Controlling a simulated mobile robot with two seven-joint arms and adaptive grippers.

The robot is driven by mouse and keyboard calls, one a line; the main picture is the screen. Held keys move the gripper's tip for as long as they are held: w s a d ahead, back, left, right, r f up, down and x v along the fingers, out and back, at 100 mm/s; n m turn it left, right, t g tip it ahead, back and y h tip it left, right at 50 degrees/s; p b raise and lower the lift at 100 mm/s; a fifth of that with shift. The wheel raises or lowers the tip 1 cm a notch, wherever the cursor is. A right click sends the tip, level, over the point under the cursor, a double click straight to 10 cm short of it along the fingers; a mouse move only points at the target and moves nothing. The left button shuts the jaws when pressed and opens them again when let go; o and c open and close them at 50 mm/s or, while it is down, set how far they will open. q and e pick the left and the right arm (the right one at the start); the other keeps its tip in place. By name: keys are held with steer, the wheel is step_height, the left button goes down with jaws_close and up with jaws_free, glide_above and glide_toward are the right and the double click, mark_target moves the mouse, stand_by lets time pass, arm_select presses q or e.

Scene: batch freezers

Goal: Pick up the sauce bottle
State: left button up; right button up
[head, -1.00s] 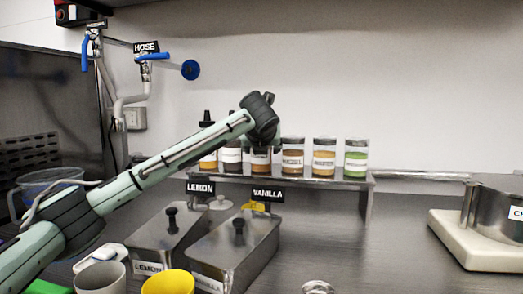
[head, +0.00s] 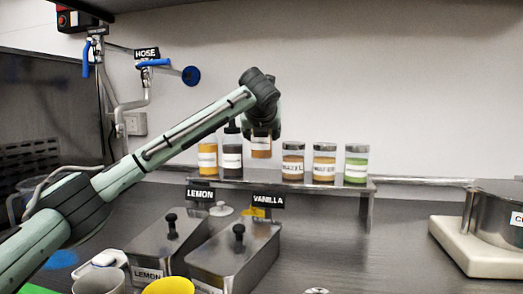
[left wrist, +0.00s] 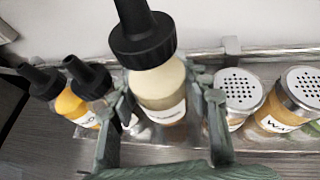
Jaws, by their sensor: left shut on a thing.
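The sauce bottle (head: 261,148), with tan-brown contents and a white label, hangs below my left gripper (head: 262,128) in the head view. Its base is clear of the metal shelf. In the left wrist view the bottle (left wrist: 158,84) has a black nozzle cap and pale contents. The two fingers of my left gripper (left wrist: 166,106) are shut on its sides. In the head view the gripper hides its cap. My right gripper is in neither view.
The metal shelf (head: 330,183) bears a yellow bottle (head: 207,158) and a dark bottle (head: 232,158) on the left. Several jars stand on its right, including a hazel jar (head: 292,163) and a green jar (head: 356,164). Lidded lemon (head: 170,240) and vanilla tubs (head: 235,262) stand in front.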

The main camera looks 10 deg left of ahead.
arm_select(q)
step_height(320, 180, up, 13)
stand_by(0.3)
steer(key=o, duration=0.6)
steer(key=c, duration=0.6)
step_height(320, 180, up, 8)
steer(key=shift+f, duration=0.1)
